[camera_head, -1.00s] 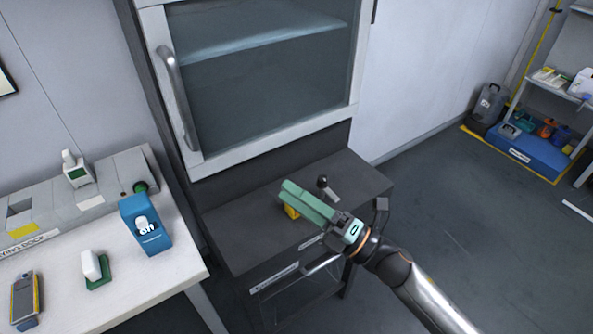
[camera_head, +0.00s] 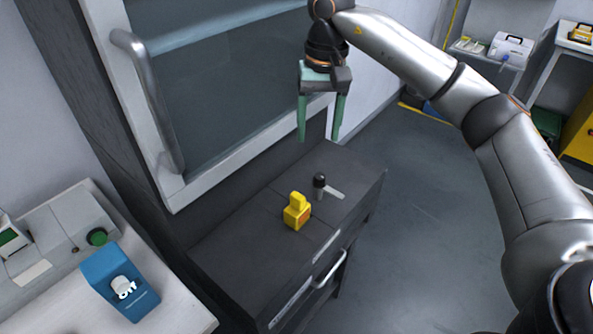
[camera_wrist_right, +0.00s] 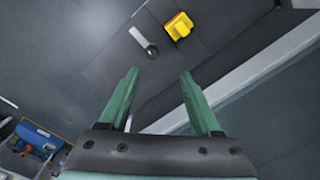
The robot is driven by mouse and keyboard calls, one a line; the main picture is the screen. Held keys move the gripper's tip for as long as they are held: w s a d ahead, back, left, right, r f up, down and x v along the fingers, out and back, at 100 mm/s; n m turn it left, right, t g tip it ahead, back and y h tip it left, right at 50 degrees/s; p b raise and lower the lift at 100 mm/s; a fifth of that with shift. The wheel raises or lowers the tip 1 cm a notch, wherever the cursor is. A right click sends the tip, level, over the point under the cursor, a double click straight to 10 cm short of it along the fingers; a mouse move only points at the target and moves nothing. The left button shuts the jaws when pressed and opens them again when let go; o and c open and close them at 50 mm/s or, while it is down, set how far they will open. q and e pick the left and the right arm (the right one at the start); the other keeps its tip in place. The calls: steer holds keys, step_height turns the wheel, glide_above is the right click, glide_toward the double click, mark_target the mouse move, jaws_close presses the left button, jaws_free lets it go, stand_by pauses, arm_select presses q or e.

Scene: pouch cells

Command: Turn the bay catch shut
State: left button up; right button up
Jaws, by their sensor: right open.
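The bay catch appears to be the light grey lever (camera_head: 334,193) with a black upright knob (camera_head: 319,181) on the dark cabinet top. In the right wrist view the lever (camera_wrist_right: 141,38) shows beyond the fingertips, with its round end (camera_wrist_right: 152,52) nearest them. My right gripper (camera_head: 320,130) points down above and behind the catch. Its two green fingers are spread and empty, apart from the catch. In the right wrist view the gripper (camera_wrist_right: 160,76) also shows open. My left gripper is not in view.
A yellow block-like object (camera_head: 296,212) stands on the cabinet top (camera_head: 240,235), left of the catch. A glass-fronted hood (camera_head: 225,100) rises behind. A white table (camera_head: 190,312) with a blue holder (camera_head: 120,283) stands at the left.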

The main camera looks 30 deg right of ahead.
steer(key=d, duration=0.1)
steer(key=b, duration=0.3)
glide_above(320, 175)
steer(key=shift+h, duration=0.3)
step_height(320, 175, down, 6)
steer(key=shift+s+f, duration=0.1)
step_height(320, 175, down, 5)
steer(key=shift+r, duration=0.15)
steer(key=shift+f, duration=0.4)
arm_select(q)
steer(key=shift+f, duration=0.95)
arm_select(e)
steer(key=c, duration=0.5)
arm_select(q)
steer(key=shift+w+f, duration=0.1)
arm_select(e)
jaws_close()
